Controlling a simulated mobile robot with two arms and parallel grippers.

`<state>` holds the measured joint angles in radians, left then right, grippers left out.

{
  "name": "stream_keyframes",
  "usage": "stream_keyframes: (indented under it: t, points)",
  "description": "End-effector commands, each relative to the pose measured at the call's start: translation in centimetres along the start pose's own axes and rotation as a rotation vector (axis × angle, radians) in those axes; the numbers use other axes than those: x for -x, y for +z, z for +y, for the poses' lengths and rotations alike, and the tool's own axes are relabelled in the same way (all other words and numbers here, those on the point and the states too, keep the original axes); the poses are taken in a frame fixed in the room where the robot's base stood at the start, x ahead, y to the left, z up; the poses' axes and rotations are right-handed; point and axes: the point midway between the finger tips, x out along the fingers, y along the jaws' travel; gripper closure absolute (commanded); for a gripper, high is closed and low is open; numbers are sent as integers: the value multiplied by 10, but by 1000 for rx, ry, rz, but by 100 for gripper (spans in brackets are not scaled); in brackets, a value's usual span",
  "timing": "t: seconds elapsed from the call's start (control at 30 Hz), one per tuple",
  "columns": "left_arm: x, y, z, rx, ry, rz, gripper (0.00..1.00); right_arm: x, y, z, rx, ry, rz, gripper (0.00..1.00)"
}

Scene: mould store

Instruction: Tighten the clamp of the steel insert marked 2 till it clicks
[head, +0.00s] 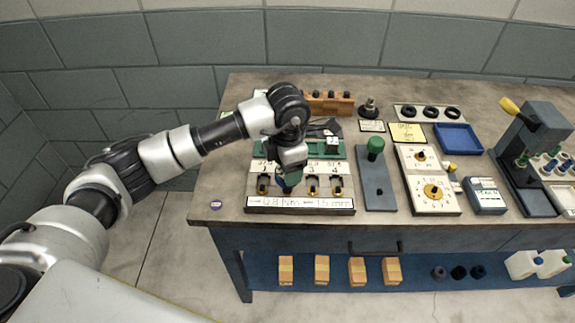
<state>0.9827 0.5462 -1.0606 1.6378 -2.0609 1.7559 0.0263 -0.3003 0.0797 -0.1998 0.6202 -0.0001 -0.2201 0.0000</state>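A fixture board with a row of clamp stations (325,180) stands at the left of the bench. Its front strip (300,203) reads "0.8 Nm" and "15 mm". The plates marked 3 and 4 show to the right of my gripper. The steel insert marked 2 and its clamp are mostly hidden behind my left gripper (291,166) and a blue-green tool handle (291,180). The gripper points down over the second station and appears shut on this handle. Whether the tool tip sits in the clamp is hidden. My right gripper is out of view.
Right of the board stand a grey plate with a green knob (375,149), a white dial panel (420,155), a blue tray (458,138) and a press (530,140). A wooden block (325,104) stands behind.

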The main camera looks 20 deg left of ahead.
Motion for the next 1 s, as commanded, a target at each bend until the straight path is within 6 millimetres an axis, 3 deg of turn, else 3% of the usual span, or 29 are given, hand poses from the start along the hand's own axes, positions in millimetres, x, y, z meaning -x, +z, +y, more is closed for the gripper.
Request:
stream_keyframes:
  t: [1.0]
  points:
    - [-4,0,0,-188,0,0,68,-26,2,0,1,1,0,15]
